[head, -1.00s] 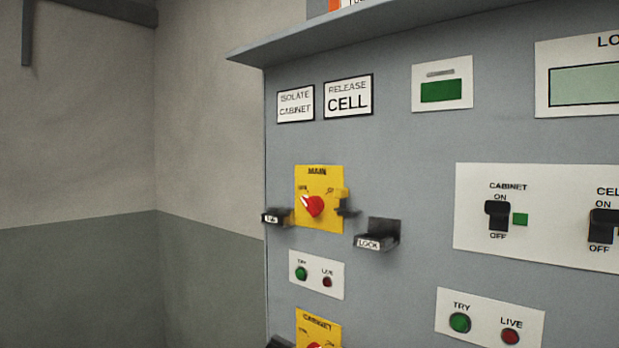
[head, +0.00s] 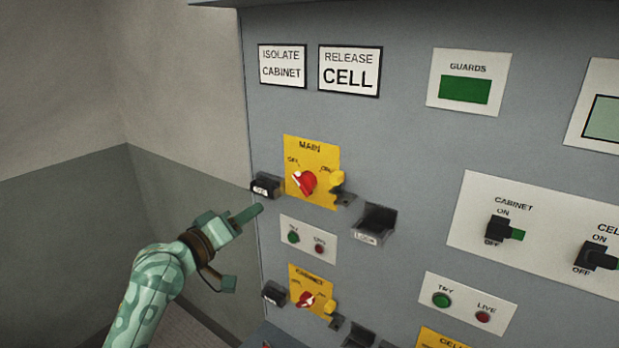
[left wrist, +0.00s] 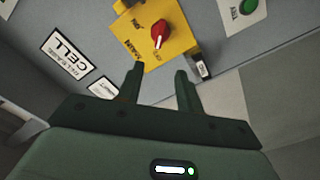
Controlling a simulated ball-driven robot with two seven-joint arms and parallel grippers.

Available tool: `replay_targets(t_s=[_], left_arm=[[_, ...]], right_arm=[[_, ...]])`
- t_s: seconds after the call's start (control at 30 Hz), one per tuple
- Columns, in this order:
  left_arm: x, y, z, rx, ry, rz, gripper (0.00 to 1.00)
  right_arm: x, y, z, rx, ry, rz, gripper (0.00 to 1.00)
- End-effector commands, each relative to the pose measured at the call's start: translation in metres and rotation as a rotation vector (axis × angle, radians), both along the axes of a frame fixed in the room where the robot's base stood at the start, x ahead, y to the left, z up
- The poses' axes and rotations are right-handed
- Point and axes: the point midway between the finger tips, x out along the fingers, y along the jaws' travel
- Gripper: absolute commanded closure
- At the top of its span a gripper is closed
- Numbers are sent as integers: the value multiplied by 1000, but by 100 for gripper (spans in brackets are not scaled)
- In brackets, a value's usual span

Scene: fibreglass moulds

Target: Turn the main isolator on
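The main isolator is a red rotary knob (head: 304,182) on a yellow plate (head: 313,200) marked MAIN. Its white pointer is turned to the upper left, towards the OFF label. A yellow block (head: 337,181) sits at the plate's right edge above a dark bracket. My left gripper (head: 239,248) is open and empty, below and left of the plate, apart from it. In the left wrist view the open fingers (left wrist: 158,87) point towards the red knob (left wrist: 159,34), with nothing between them. My right gripper is not in view.
A dark holder (head: 265,188) sticks out left of the plate and a LOCK holder (head: 374,223) to its right. Below are a TRY/LIVE lamp plate (head: 307,240) and a similar yellow CABINET isolator (head: 309,292). Space left of the panel is free.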

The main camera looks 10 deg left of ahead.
Motion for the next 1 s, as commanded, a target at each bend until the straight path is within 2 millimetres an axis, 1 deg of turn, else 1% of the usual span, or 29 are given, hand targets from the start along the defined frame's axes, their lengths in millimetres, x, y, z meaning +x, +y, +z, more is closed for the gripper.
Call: replay_targets(t_s=[0.03, 0.17, 0.27, 0.5, 0.6, 0.7, 0.83, 1.0], left_arm=[[3, 0, -3, -12, 12, 1, 64], [18, -5, -2, -20, 13, 4, 64], [38, -13, -1, -19, 14, 3, 64], [97, -34, -2, -18, 13, 4, 64], [119, -42, -2, -16, 14, 4, 64], [135, -48, -3, -16, 14, 4, 64], [148, -52, -4, -14, 13, 5, 64], [154, -54, -4, -12, 13, 5, 64]], right_arm=[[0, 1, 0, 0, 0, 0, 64], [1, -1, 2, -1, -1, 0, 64], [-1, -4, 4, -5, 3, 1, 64], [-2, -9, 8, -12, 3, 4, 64], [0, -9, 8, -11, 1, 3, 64], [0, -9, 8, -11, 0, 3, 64], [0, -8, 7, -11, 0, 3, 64], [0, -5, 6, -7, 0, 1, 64]])
